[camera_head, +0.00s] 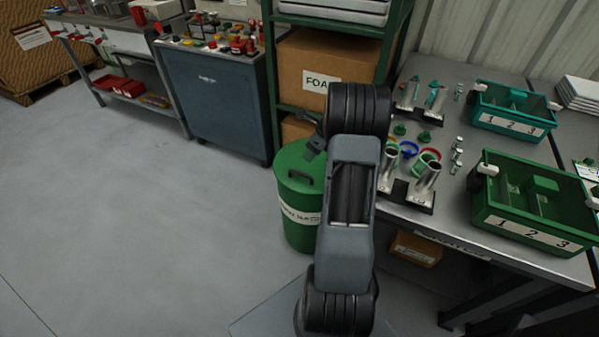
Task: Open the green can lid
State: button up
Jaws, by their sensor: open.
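The green can (299,222) stands on the floor left of the workbench, with a pale printed label around its side. Its green lid (291,163) lies flat on top and looks shut, with a dark handle (300,176) near the front edge. My gripper (311,154) is open, over the right part of the lid and behind the handle as seen here. It looks apart from the handle, but its height over the lid is hard to tell. My own arm hides the can's right side and part of the gripper.
The workbench (455,200) to the right holds metal tubes, coloured rings, a green bin (535,233) and a teal bin (513,124). A green shelf (268,60) with a cardboard box (318,75) stands behind the can. A blue-grey cabinet (214,95) is at back left. The left floor is clear.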

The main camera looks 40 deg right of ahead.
aim_at(298, 172)
jog(key=b+x, duration=0.1)
jog(key=x, duration=0.8)
jog(key=shift+a+f+b, duration=0.1)
jog(key=shift+f+b, duration=0.05)
jog(key=shift+b, duration=0.2)
grip_shut()
